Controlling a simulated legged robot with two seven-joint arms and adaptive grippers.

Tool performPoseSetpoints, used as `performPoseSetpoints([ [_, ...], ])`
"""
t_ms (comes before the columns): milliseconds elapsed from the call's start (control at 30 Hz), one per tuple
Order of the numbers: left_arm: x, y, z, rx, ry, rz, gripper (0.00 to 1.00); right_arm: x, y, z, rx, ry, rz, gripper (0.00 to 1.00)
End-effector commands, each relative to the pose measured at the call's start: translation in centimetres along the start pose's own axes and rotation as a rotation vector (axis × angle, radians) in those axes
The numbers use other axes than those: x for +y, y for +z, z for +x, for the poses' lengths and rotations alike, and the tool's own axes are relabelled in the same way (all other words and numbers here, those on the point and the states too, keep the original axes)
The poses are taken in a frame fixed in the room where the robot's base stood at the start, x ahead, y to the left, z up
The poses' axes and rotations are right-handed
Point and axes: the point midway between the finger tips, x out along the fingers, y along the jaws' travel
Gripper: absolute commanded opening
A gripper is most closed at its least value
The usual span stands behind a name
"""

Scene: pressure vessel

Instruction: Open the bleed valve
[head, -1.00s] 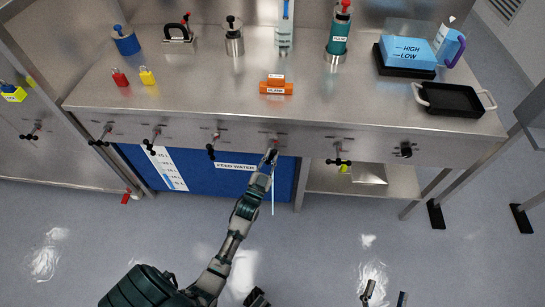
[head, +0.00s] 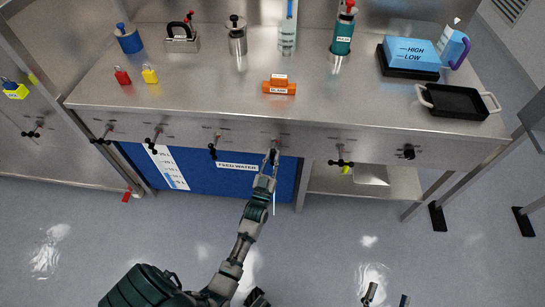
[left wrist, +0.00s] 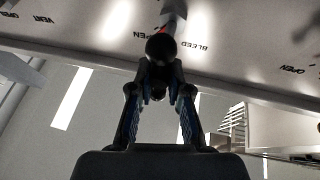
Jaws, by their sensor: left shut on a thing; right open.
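The bleed valve is on the front panel of the steel bench, and its handle (left wrist: 161,47) shows in the left wrist view as a black round knob with a red part behind it. BLEED and OPEN labels (left wrist: 192,46) are printed on the panel beside it. My left gripper (head: 271,156) is at the panel, its fingers (left wrist: 160,75) closed around the handle's near end. In the head view the gripper hides most of the handle. My right gripper (head: 387,297) is open and empty at the bottom edge, with only its fingertips showing.
Other black valve handles line the panel, with one (head: 213,149) to the left and one (head: 341,162) to the right. A blue feed water tank (head: 210,180) stands below. An orange block (head: 279,88) and a black tray (head: 456,101) sit on the bench top (head: 200,100).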

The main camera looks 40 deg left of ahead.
Motion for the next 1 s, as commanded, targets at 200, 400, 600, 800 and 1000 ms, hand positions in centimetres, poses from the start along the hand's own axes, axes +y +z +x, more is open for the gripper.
performPoseSetpoints([
  [200,0.3,1.1,-0.5,-0.029,0.006,-0.002,0.27,0.0,0.2,-0.1,-0.002,0.001,0.001,0.72],
  [400,0.3,0.7,-0.4,-0.020,0.005,0.000,0.39,0.0,0.1,0.0,-0.004,0.001,0.000,0.72],
  [600,0.2,0.4,-0.6,-0.015,0.004,0.001,0.39,0.0,-0.1,-0.1,0.000,0.001,-0.002,0.72],
  [800,0.2,0.6,-3.8,-0.018,0.005,0.001,0.39,0.0,-0.1,-0.1,0.000,0.000,-0.001,0.72],
  [1000,0.2,0.7,-8.3,-0.022,0.005,0.001,0.39,0.0,0.0,-0.1,-0.001,0.000,-0.001,0.72],
])
